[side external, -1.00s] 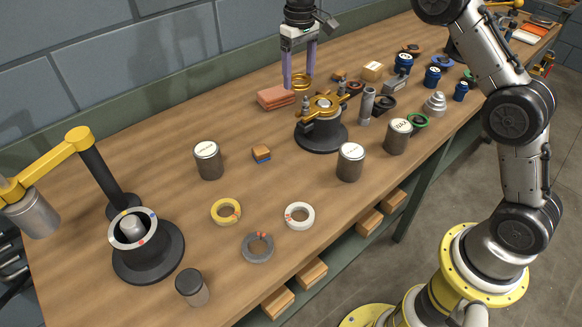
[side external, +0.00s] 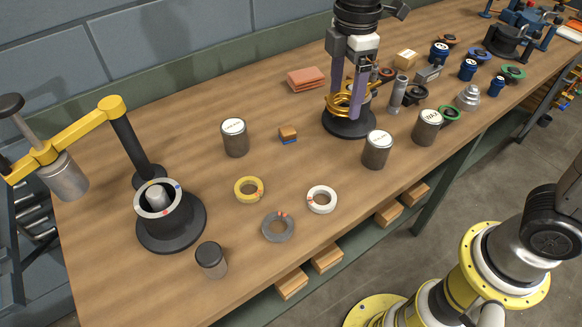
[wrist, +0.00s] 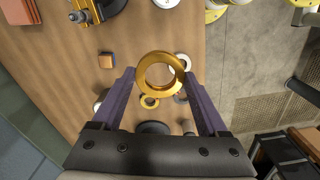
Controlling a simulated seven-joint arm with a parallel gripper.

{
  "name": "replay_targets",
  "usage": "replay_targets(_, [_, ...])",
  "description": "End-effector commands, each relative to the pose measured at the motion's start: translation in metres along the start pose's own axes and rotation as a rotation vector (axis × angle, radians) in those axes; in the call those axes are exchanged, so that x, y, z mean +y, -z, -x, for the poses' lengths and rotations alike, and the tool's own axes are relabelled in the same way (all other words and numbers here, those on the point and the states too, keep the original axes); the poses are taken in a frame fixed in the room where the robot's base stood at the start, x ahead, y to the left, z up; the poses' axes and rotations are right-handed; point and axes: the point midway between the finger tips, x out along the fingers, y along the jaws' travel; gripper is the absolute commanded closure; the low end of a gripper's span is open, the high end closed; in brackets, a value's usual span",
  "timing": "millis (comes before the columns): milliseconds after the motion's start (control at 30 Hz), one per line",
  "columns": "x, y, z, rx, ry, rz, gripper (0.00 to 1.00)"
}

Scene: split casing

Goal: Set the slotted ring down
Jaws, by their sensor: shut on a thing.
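My gripper (side external: 345,112) has two purple fingers shut on a gold ring (wrist: 160,75), which sits between the fingertips in the wrist view. Its slot cannot be made out. In the side view the ring and fingers overlap the black round stand (side external: 348,125) and hide most of the gold-clamped casing on it. That casing shows at the top left of the wrist view (wrist: 84,14), off to one side of the held ring. The ring appears held above the bench.
A yellow ring (side external: 249,190), a grey ring (side external: 278,227) and a white ring (side external: 322,200) lie flat on the bench. Labelled metal cylinders (side external: 235,138) stand around them. A black fixture (side external: 171,225) with a yellow arm is at the left. Bare wood lies between.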

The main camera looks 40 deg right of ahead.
Motion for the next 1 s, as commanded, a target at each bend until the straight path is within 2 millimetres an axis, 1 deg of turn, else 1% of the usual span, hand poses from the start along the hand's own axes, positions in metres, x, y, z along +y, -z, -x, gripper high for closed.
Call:
replay_targets(33, [-0.016,0.000,-0.001,0.000,0.000,0.084,0.84])
replay_targets(100, [-0.032,0.000,-0.003,0.000,-0.001,0.188,0.84])
replay_targets(200, [-0.049,-0.002,-0.006,0.001,-0.001,0.304,0.84])
replay_targets(333, [-0.068,-0.004,-0.010,0.000,0.000,0.424,0.84])
replay_targets(400, [-0.065,-0.004,-0.027,-0.003,0.006,0.412,0.84])
replay_targets(600, [-0.064,-0.004,-0.053,-0.001,0.002,0.408,0.84])
replay_targets(733, [-0.064,-0.004,-0.060,-0.001,0.001,0.407,0.84])
replay_targets(1000, [-0.063,-0.004,-0.060,0.000,0.000,0.405,0.84])
